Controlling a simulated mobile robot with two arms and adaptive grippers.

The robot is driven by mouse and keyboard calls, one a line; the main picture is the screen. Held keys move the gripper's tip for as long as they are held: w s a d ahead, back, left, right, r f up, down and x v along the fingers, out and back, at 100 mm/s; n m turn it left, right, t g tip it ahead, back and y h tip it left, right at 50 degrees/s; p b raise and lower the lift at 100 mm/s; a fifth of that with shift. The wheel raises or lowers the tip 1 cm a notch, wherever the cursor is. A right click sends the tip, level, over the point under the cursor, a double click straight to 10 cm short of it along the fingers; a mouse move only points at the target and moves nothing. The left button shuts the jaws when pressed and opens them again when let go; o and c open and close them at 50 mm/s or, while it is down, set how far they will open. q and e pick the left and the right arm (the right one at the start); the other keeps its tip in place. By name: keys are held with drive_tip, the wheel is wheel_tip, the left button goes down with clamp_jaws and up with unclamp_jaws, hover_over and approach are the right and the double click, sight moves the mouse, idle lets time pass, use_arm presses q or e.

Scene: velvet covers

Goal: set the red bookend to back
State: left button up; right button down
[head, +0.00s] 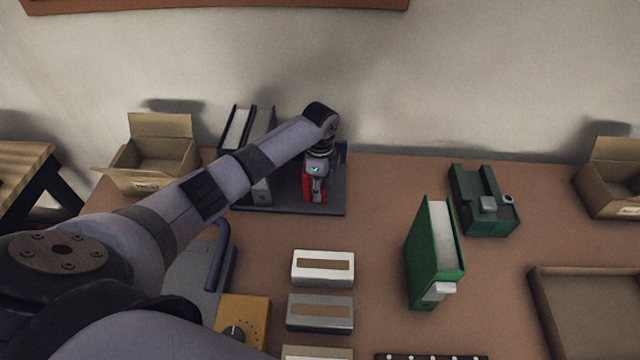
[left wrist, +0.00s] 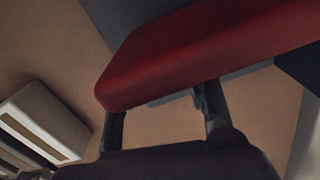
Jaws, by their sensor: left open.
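The red bookend (head: 307,187) stands on a dark grey base (head: 336,203) at the back of the desk, partly hidden by my left gripper. My left gripper (head: 317,194) points down at the bookend with its fingers open. In the left wrist view the bookend's red body (left wrist: 195,50) crosses the top of the picture. The two fingers (left wrist: 163,118) are spread apart just below it; I cannot tell whether they touch it. My right gripper is not in view.
White and grey boxes (head: 322,268) lie in front. A green binder (head: 428,255) and a green device (head: 484,205) stand to the right. Open cardboard boxes (head: 150,160) flank the desk.

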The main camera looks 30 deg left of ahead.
use_arm(q)
clamp_jaws()
idle(0.6)
idle(0.3)
